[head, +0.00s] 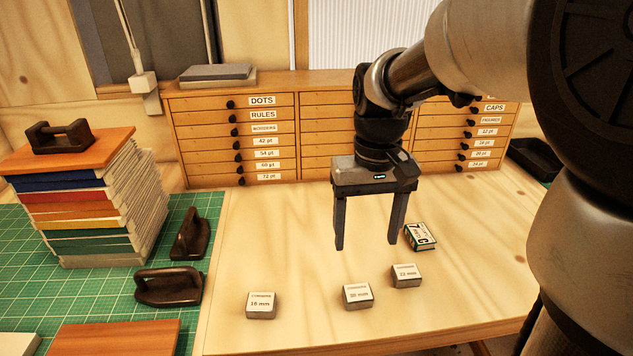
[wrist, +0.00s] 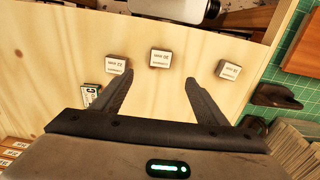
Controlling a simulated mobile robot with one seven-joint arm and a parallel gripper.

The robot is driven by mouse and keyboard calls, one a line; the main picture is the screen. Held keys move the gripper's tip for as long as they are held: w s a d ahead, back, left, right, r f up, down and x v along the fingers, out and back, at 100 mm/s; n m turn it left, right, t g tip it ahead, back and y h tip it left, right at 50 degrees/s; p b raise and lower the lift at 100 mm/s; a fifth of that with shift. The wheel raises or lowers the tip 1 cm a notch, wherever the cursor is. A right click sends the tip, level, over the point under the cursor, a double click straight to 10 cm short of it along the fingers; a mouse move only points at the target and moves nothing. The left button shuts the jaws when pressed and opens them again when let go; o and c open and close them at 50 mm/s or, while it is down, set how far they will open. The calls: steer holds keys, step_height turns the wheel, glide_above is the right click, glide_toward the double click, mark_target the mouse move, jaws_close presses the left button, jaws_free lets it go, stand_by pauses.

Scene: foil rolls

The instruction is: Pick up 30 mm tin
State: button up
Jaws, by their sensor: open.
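The 30 mm tin (head: 358,296) is a small pale-topped box on the wooden bench top, in the middle of a loose row of three like tins. In the wrist view the 30 mm tin (wrist: 160,58) lies just beyond the fingertips, roughly centred between them. My gripper (head: 366,245) is open and empty, pointing down above the bench behind the tin. In the wrist view my gripper (wrist: 158,78) has its fingers wide apart with bare wood between them. The fingers do not touch the tin.
A tin marked 22 mm (head: 406,275) stands close right of it, and another tin, apparently 18 mm (head: 261,305), stands farther left. A green-and-white box (head: 420,237) lies by the right finger. A drawer cabinet (head: 325,140) closes off the back. A book stack (head: 95,210) stands left.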

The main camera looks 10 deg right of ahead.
mark_target(358, 292)
step_height(358, 292, down, 15)
steer(key=shift+a+f+b, duration=0.1)
steer(key=shift+f+b, duration=0.1)
steer(key=shift+b, duration=0.65)
steer(key=c, duration=1.2)
